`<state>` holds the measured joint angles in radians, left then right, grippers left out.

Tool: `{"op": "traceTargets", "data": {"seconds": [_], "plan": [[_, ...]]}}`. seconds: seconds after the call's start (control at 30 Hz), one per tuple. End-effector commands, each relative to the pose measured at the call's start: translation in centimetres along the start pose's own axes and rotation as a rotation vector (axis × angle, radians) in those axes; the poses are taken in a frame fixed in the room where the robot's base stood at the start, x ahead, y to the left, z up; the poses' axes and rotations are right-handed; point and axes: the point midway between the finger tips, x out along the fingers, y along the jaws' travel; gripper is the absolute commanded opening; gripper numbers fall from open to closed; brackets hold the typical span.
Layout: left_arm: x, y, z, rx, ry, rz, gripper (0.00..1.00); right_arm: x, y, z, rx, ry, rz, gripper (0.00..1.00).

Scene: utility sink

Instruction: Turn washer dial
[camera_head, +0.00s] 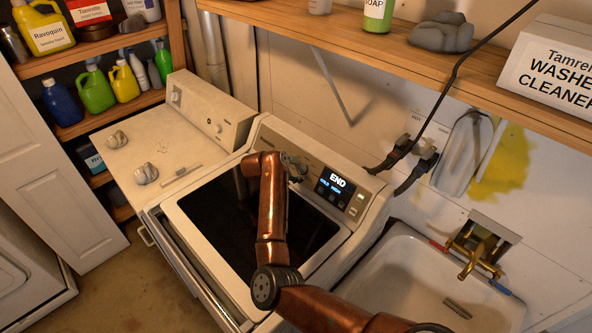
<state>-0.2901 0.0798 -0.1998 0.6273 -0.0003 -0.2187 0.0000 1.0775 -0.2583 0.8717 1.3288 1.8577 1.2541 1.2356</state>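The washer (172,216) stands in the middle with a dark glass lid. Its slanted control panel (315,167) runs along the back, with a lit display (333,187) reading "END". My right arm reaches over the lid from the bottom right. My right gripper (296,168) is at the panel, just left of the display, where dark finger parts show small. I cannot make out a dial apart from the gripper there, nor whether the fingers touch or hold one. My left gripper is out of view.
A white machine (180,140) with knobs stands left of the washer. A sink (400,262) with a brass faucet (478,250) is at the right. A wooden shelf (400,47) overhangs the back, and dark hoses (400,165) hang beside the panel.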

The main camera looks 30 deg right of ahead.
Motion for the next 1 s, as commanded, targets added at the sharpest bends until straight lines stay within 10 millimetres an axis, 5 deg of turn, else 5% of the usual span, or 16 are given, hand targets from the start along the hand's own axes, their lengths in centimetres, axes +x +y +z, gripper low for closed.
{"op": "traceTargets", "data": {"seconds": [0.27,0.53,1.0], "plan": [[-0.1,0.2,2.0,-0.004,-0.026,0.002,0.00,-0.1,0.0,-0.1,-0.001,0.000,0.001,0.29],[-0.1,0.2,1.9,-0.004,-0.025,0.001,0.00,-0.1,0.0,-0.1,-0.001,0.001,0.000,0.11],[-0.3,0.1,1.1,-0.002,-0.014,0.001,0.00,-0.1,0.1,-0.1,-0.131,0.002,-0.025,0.11]]}}
